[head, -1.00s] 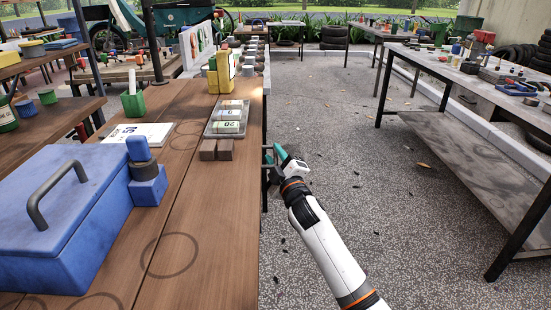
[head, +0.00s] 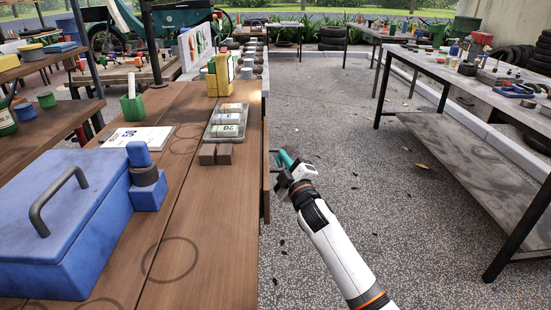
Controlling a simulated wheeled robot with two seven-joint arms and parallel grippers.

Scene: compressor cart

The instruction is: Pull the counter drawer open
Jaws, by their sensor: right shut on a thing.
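The wooden counter (head: 215,225) runs away from me on the left. Its drawer (head: 266,190) shows as a narrow wooden front standing slightly out from the counter's right side. My right gripper (head: 277,177) is at that front from the aisle side, shut on the drawer handle; the dark jaws hide most of the handle. The inside of the drawer is hidden from this angle. My left gripper is out of view.
On the counter are a blue toolbox (head: 60,225), blue blocks (head: 148,185), a tray of labelled packs (head: 226,122), brown blocks (head: 216,154) and a yellow container (head: 220,80). A workbench (head: 470,150) stands right. The paved aisle (head: 340,130) between is clear.

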